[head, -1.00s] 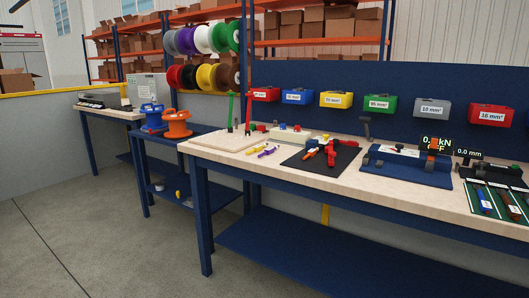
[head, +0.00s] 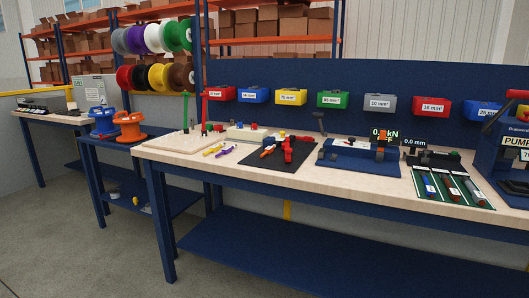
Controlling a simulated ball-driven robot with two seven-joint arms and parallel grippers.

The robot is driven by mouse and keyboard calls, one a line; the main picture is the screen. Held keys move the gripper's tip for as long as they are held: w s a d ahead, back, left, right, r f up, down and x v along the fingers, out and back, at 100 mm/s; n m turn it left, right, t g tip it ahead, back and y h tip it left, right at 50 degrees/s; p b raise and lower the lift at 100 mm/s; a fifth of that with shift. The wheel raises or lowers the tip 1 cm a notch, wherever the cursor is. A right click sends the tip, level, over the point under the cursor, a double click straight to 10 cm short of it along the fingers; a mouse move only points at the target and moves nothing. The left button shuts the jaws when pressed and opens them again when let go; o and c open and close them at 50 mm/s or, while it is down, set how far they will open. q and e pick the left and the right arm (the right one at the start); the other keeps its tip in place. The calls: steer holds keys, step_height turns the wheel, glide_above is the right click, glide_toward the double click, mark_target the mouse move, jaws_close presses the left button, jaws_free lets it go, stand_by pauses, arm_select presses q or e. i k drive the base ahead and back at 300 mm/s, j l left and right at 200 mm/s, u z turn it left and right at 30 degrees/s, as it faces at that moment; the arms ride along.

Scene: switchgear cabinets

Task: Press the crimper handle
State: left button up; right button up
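No handle is labelled as the crimper's, so I cannot tell which one it is. On the workbench, a blue bench fixture (head: 345,161) carries a dark upright lever (head: 320,123) at its left end and an orange part (head: 381,137). Red-handled tools (head: 288,148) lie on a black mat (head: 268,163). At the right edge stands a blue machine (head: 490,140) labelled PUMP, with a slanted dark lever that has a red end (head: 516,94); the picture's edge cuts it off. Neither of my grippers is in view.
A green mat (head: 446,197) with several tools lies near the bench's front edge. Labelled coloured bins (head: 291,97) hang on the blue back panel. Cable spools (head: 129,126) stand on a lower table at left. The floor (head: 60,225) in front is clear.

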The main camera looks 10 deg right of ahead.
mark_target(286, 146)
steer(key=i+j, duration=0.15)
steer(key=i, duration=0.55)
steer(key=i+j, duration=0.15)
steer(key=i, duration=0.55)
steer(key=u, duration=0.05)
